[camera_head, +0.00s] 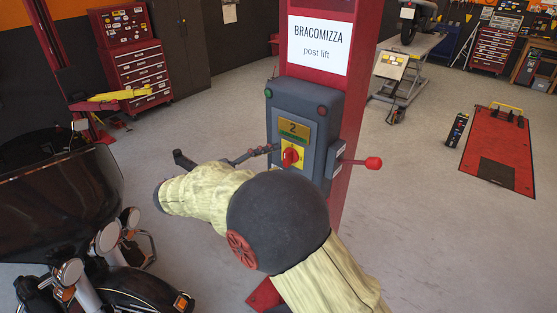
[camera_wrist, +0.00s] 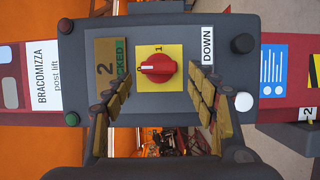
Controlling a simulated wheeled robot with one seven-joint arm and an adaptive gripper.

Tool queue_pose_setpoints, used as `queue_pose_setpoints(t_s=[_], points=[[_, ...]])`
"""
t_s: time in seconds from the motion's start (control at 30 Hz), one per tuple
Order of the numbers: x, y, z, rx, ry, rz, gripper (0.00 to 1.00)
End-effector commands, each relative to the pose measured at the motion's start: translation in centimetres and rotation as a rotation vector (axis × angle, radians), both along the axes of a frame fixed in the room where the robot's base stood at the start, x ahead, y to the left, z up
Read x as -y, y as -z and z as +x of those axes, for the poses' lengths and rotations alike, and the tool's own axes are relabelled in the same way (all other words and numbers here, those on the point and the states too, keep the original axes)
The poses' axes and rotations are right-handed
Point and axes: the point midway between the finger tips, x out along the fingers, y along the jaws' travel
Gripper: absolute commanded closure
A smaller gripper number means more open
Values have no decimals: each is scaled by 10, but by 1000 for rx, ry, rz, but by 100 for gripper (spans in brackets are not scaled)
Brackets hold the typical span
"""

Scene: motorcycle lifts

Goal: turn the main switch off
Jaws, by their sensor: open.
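The main switch is a red rotary knob on a yellow plate, on the grey control box of the red lift post. It shows in the head view (camera_head: 291,157) and near the middle of the wrist view (camera_wrist: 158,70). In the wrist view its white mark points left, and a "1" is printed above it. My gripper (camera_head: 262,151) is just in front of the box. In the wrist view my gripper (camera_wrist: 162,80) is open, with one padded finger on each side of the knob and clear gaps between. Contact cannot be seen. My arm hides part of the gripper in the head view.
A lever with a red ball (camera_head: 373,163) sticks out right of the box. A display plate (camera_head: 294,130) marked 2 is above the switch. A "DOWN" label (camera_wrist: 208,45) is beside one finger. A motorcycle (camera_head: 75,220) stands at the left.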

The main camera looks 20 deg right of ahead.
Motion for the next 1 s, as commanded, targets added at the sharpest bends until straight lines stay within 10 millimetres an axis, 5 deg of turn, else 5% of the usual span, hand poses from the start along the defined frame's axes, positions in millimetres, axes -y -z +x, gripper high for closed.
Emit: queue_pose_setpoints(t_s=[0.43, 1.0], points=[[-82, 0, -18, 2, -3, 1, 42], [-93, 1, -22, 1, -1, 0, 42]])
